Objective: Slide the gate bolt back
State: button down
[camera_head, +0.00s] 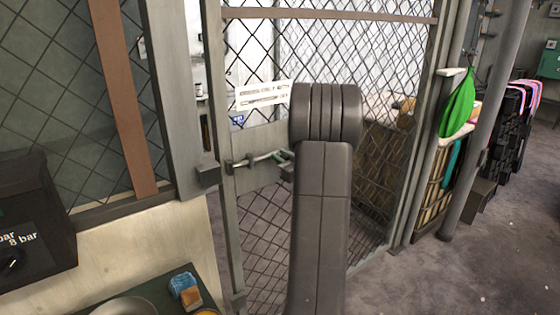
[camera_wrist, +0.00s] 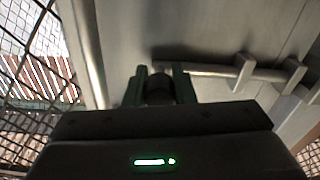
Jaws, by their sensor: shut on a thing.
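The gate bolt (camera_head: 262,158) is a thin metal rod running sideways on a grey plate of the mesh gate. In the wrist view the rod (camera_wrist: 212,71) passes through two brackets to the right of my gripper. My gripper (camera_wrist: 161,82) has its two green-edged fingers on either side of a dark knob-like part at the rod's near end. It is shut on this bolt handle (camera_wrist: 160,90). Whether the rod's far end sits in the post block (camera_head: 207,175) is unclear.
The mesh gate (camera_head: 262,225) stands in a grey frame. A post (camera_head: 180,100) is on its left. A table (camera_head: 150,297) with a blue and tan sponge (camera_head: 185,288) is at the lower left. A green bag (camera_head: 458,105) hangs at right, with open floor (camera_head: 480,270) below.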

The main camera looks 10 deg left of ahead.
jog(key=c, duration=1.4)
grip_release()
jog(key=shift+w+d, duration=0.1)
jog(key=shift+w, duration=0.05)
jog(key=shift+c, duration=0.2)
jog(key=shift+o, duration=1.2)
jog(key=shift+d, duration=0.15)
jog(key=b+v, duration=0.2)
jog(key=v, duration=1.1)
jog(key=shift+s+d, duration=0.25)
jog(key=shift+s, duration=0.05)
jog(key=shift+w+a+r, duration=0.1)
